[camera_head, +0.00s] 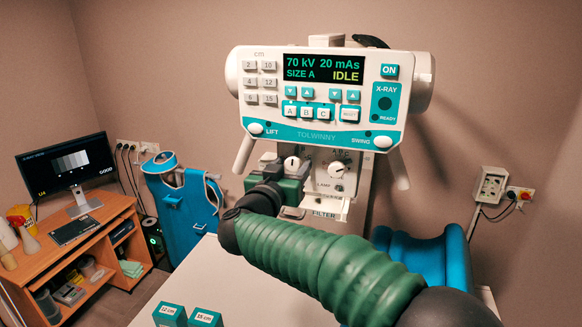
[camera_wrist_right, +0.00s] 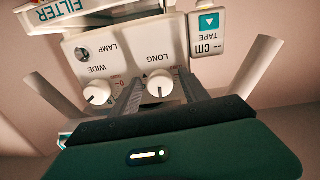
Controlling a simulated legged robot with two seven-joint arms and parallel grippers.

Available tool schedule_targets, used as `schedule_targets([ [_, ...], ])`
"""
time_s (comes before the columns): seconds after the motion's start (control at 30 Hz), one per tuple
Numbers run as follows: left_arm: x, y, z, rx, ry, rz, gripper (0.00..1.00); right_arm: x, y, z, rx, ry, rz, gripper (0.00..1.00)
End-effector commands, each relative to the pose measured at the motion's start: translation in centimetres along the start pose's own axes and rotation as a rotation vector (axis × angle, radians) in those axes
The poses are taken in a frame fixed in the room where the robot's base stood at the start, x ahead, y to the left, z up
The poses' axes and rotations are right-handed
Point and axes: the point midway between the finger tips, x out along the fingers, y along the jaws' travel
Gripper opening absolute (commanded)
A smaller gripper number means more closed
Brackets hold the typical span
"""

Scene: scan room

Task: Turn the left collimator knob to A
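The left collimator knob (camera_head: 291,163) is white with a dark pointer mark and sits on the collimator face under the control panel. In the upside-down wrist view it is the white knob (camera_wrist_right: 160,84) by the word LONG. My right gripper (camera_head: 287,179) is in front of it and hides part of its surroundings. In the wrist view the two dark fingers of my right gripper (camera_wrist_right: 160,76) stand apart, one on each side of this knob, with gaps visible. The letters around the knob are mostly hidden. My left gripper is not in view.
The right knob (camera_head: 337,169), marked WIDE in the wrist view (camera_wrist_right: 97,92), is close beside. The control panel (camera_head: 322,95) above reads SIZE A and IDLE. Handles (camera_head: 244,155) hang at either side. A white table (camera_head: 230,280) with two teal blocks lies below.

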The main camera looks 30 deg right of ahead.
Motion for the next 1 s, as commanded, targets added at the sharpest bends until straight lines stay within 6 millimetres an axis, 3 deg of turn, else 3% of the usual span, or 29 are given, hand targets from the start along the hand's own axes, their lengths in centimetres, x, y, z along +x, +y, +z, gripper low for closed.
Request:
schedule_targets([
  [0.37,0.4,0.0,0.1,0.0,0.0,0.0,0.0,-0.7,0.1,0.0,0.001,0.002,0.0,0.55],
  [0.47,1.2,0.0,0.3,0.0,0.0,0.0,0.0,-2.4,0.0,0.2,0.002,0.004,-0.002,0.55],
  [0.8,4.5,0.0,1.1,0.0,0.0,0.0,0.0,-12.1,-0.2,0.6,0.001,0.001,-0.005,0.55],
  [1.0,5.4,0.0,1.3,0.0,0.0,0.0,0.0,-15.7,-0.2,0.4,0.0,-0.001,-0.002,0.55],
])
